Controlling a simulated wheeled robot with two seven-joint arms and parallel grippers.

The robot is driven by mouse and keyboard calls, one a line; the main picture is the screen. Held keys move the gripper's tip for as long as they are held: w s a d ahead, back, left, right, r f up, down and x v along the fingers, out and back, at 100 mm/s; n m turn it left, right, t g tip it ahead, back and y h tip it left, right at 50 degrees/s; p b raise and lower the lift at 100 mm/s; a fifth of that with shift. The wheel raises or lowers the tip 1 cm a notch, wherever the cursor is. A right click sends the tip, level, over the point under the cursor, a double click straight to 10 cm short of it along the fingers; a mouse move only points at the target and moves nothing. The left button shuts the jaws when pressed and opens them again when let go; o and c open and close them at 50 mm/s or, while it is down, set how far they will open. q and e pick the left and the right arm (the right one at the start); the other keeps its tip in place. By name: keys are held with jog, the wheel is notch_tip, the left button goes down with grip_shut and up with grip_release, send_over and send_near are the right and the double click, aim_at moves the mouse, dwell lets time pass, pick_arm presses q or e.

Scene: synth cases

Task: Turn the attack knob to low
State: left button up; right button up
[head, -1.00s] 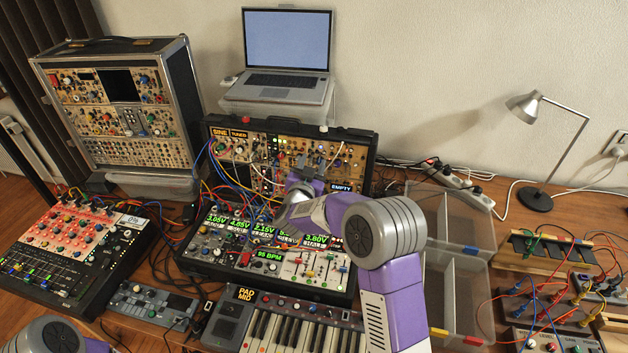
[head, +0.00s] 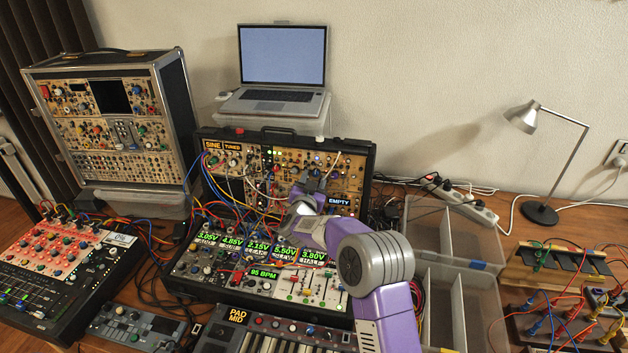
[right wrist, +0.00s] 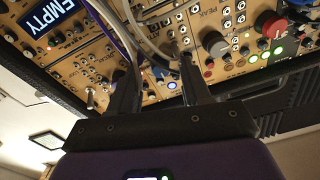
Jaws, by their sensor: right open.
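The synth case (head: 371,160) stands open in the middle, its upper panel (head: 262,158) full of tan modules. My right gripper (head: 316,180) is in front of the right part of this panel, above the EMPTY display (head: 340,201). In the right wrist view my right gripper (right wrist: 156,66) is open, its two dark fingers pointing at the panel. Patch cables pass by the fingertips, and a blue-lit button (right wrist: 172,86) shows between the fingers. Contact with a knob cannot be told. My left gripper is not in view.
Patch cables (head: 213,190) crowd the case's left side. A laptop (head: 275,105) stands behind it, a keyboard (head: 270,340) in front. A mixer (head: 50,262) is at left, clear bins (head: 470,264) at right. A red knob (right wrist: 271,24) is right of the fingers.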

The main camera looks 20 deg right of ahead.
jog(key=shift+w+d, duration=0.25)
jog(key=shift+w, duration=0.1)
grip_shut()
